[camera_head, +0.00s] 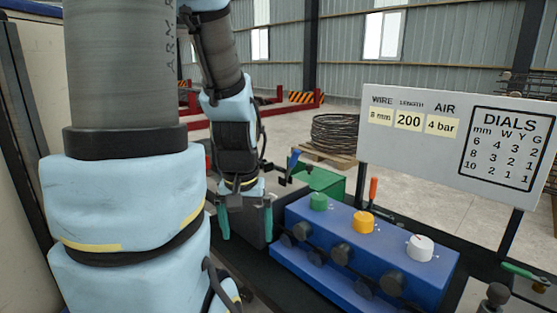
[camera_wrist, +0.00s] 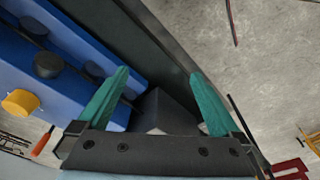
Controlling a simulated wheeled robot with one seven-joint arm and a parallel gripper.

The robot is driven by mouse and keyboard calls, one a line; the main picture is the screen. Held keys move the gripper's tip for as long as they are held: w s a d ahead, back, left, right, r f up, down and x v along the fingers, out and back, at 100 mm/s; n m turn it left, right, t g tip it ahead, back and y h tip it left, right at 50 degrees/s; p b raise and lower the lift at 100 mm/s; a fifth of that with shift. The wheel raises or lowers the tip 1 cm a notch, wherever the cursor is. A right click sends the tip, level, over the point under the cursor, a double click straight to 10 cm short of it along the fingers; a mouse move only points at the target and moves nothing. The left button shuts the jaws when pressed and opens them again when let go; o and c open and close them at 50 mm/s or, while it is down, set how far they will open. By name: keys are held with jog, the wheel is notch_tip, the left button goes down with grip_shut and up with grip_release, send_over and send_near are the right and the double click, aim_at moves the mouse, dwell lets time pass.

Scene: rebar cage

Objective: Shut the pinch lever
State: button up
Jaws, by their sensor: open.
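My gripper (camera_head: 245,218) points down with its two teal fingers apart and nothing between them that it grips. It is just left of the blue machine block, at a dark grey box (camera_head: 257,228). In the wrist view the open fingers (camera_wrist: 160,75) have a dark grey block (camera_wrist: 165,110) showing between and below them. No part is labelled as the pinch lever. A blue-tipped handle (camera_head: 294,159) stands just right of my gripper, and an orange handle (camera_head: 373,188) stands upright behind the block. I cannot tell which is the pinch lever.
The blue block (camera_head: 330,228) carries green (camera_head: 319,201), yellow (camera_head: 362,222) and white (camera_head: 420,248) dials, with black knobs in front. A sign board (camera_head: 420,160) rises behind it. A green-handled tool (camera_head: 525,275) lies at right. A green bin (camera_head: 322,181) stands behind.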

jog(key=shift+c, duration=0.2)
